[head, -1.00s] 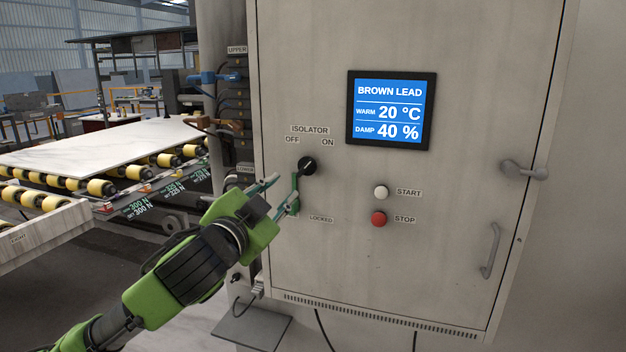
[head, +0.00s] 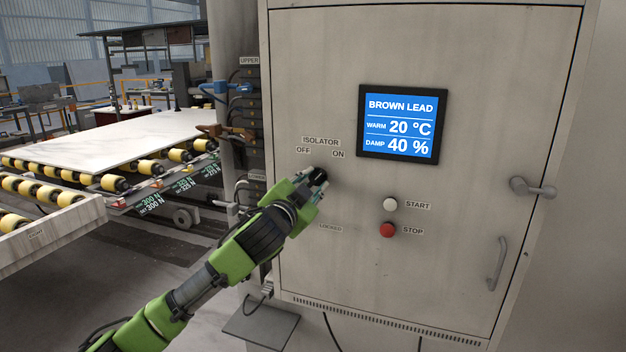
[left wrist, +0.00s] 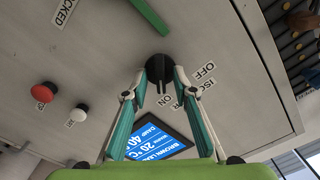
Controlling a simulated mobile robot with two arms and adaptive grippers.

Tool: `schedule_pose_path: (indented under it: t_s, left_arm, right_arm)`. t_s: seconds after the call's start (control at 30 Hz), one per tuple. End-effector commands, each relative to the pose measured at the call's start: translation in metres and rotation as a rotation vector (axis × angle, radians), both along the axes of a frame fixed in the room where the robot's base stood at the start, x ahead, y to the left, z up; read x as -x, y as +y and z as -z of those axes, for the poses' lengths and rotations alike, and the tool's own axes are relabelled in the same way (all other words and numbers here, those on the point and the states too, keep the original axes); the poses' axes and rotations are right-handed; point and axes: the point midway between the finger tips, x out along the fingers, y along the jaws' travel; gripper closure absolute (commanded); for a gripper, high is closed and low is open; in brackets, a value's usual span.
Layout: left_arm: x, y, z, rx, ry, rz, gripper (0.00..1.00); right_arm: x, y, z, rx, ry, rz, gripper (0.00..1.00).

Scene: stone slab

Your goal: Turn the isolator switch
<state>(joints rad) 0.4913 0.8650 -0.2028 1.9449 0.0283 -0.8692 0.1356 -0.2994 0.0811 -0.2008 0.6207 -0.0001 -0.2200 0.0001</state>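The isolator switch is a round black knob (head: 318,177) on the grey cabinet door, below the OFF and ON labels. It also shows in the left wrist view (left wrist: 160,69), where its raised bar points roughly towards the ON label (left wrist: 165,100). My left gripper (head: 312,184) is at the knob and covers part of it in the head view. In the left wrist view my left gripper (left wrist: 160,82) has its fingers spread, one on each side of the knob. I cannot tell whether either finger touches it. My right gripper is not in view.
A green bar (left wrist: 150,14) lies beyond the knob in the left wrist view. A white START button (head: 390,204) and red STOP button (head: 387,230) sit to the right of the knob. A blue display (head: 400,124) is above. A roller conveyor (head: 110,175) stands left.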

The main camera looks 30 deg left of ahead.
Motion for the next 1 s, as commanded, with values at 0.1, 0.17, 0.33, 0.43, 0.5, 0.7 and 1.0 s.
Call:
schedule_pose_path:
  t_s: [0.1,0.17,0.33,0.43,0.5,0.7,1.0]
  left_arm:
    - [-0.0004,0.0001,0.0001,0.0,0.0,0.0,0.74]
    - [-0.0003,0.0001,0.0001,0.0,0.0,0.0,0.74]
    - [0.0,0.0003,0.0,0.0,0.0,0.0,1.0]
    - [0.0,0.0003,0.0,0.0,0.0,0.0,1.0]
    - [0.0,0.0003,0.0002,0.0,0.001,-0.001,1.0]
    - [0.0001,0.0004,0.0002,0.024,-0.006,-0.001,1.0]
    - [0.0001,0.0004,0.0007,0.185,-0.043,-0.001,1.0]
  right_arm:
    - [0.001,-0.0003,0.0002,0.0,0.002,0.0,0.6]
    - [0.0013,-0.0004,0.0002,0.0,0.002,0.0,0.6]
    - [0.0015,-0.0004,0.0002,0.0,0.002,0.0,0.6]
    - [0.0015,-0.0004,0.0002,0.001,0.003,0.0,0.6]
    - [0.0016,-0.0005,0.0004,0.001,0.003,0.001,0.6]
    - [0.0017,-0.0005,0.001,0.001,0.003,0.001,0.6]
    - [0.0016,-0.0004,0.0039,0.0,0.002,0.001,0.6]
